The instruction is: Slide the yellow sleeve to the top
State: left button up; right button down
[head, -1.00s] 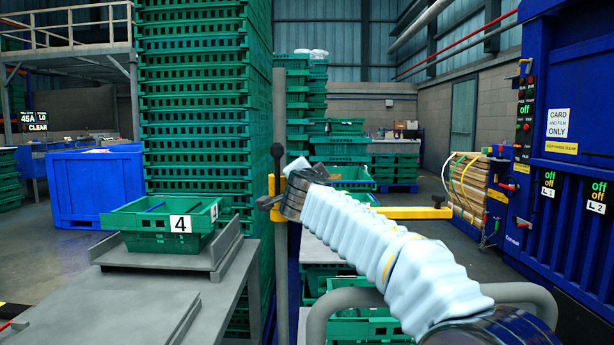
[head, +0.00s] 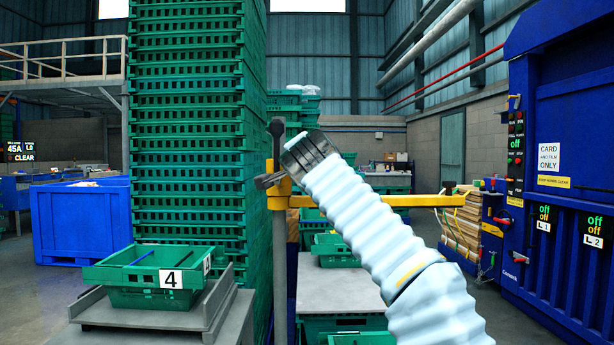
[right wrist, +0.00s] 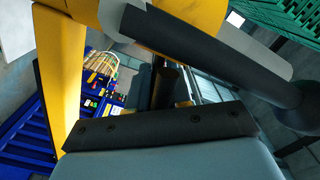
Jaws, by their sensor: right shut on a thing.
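The yellow sleeve (head: 279,190) sits around an upright grey post (head: 280,262) in the head view, with a long yellow bar reaching right from it. The post shows below the sleeve; I see none of it above the upright dark handle (head: 276,142) there. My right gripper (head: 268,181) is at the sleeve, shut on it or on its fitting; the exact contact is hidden. In the right wrist view, yellow parts of the sleeve assembly (right wrist: 58,75) and dark bars fill the near space. My left gripper is not in view.
A tall stack of green crates (head: 190,130) stands close left of the post. A green crate marked 4 (head: 150,278) rests on a grey stand at left. A blue machine (head: 560,190) is at the right.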

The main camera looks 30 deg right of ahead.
jog(key=shift+r, duration=0.4)
jog(key=c, duration=1.2)
grip_release()
jog(key=shift+f, duration=0.1)
jog(key=shift+o, duration=0.2)
jog(key=shift+s, duration=0.1)
jog(key=shift+s+a+f+b, duration=0.15)
jog(key=shift+b, duration=0.15)
jog(key=b+v, duration=0.7)
jog(key=v, duration=0.6)
jog(key=shift+s, duration=0.15)
